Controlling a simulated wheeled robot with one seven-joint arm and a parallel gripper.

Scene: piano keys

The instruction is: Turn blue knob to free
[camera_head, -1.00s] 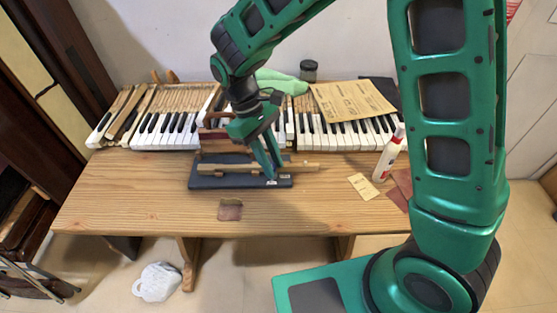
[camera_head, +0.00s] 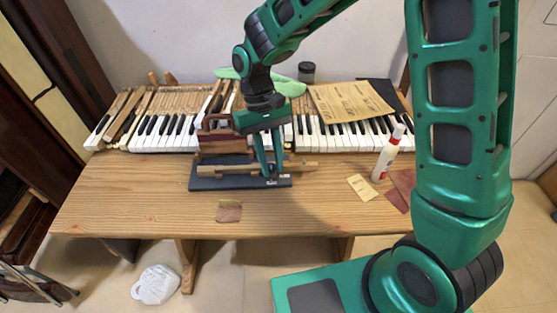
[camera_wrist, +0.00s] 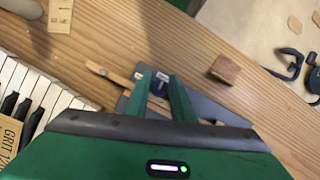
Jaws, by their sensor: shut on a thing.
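A dark base board (camera_head: 215,183) lies on the wooden table, with a wooden bar (camera_head: 237,169) running across it. It also shows in the wrist view (camera_wrist: 210,109). The blue knob (camera_wrist: 160,88) shows as a small dark blue shape between my fingertips in the wrist view, next to small white labels. My gripper (camera_head: 269,172) points down at the right part of the board, and its fingers are shut on the knob. In the wrist view my gripper (camera_wrist: 160,84) covers part of the knob, so its turn position cannot be read.
Piano keys (camera_head: 160,140) line the back of the table (camera_head: 130,205). A white bottle (camera_head: 388,155), a yellow paper (camera_head: 361,187) and brown sheets stand or lie at the right. A brown square (camera_head: 229,211) lies in front. The front left table is clear.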

